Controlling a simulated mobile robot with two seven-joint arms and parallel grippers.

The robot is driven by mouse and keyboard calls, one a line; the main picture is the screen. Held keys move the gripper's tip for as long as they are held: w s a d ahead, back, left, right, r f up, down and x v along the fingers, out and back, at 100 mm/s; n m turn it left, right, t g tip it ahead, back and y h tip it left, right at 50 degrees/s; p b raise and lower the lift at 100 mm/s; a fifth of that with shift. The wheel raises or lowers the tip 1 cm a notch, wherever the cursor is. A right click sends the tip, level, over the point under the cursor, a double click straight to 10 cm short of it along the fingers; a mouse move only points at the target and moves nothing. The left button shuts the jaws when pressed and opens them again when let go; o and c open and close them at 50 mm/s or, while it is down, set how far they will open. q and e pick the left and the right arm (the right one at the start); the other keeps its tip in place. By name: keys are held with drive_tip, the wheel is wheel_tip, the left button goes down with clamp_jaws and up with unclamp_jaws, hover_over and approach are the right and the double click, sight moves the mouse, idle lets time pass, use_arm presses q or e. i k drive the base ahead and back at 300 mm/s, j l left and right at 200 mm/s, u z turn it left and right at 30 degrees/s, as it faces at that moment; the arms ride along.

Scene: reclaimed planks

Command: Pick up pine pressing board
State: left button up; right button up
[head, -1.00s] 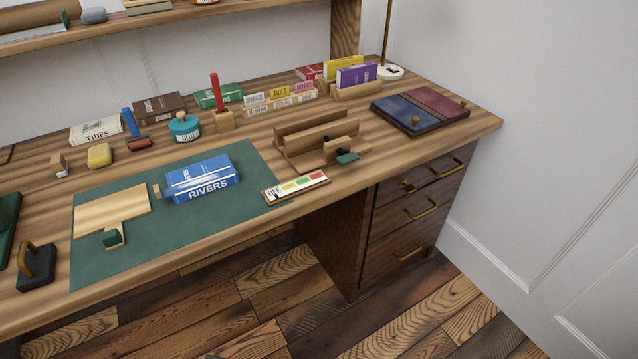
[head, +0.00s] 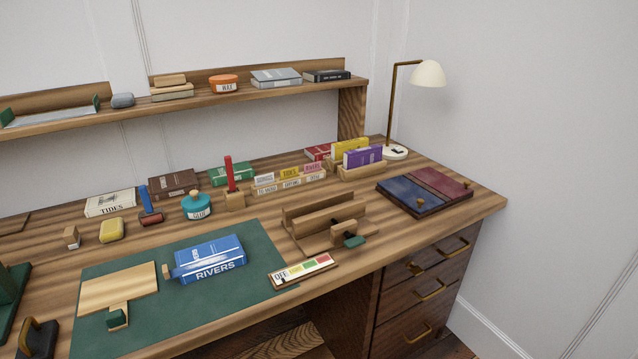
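A pale pine board (head: 118,288) lies flat on the left part of a green mat (head: 190,318). Neither of my grippers shows in the head view.
A wooden press-like stand (head: 325,222) and a small OFF strip (head: 301,270) are right of the mat. A black block with a brass handle (head: 38,338) stands left of it. A glue pot (head: 196,206), yellow block (head: 111,230) and books stand behind. The mat's front is clear.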

sight(114, 291)
drive_tip(key=u, duration=1.45)
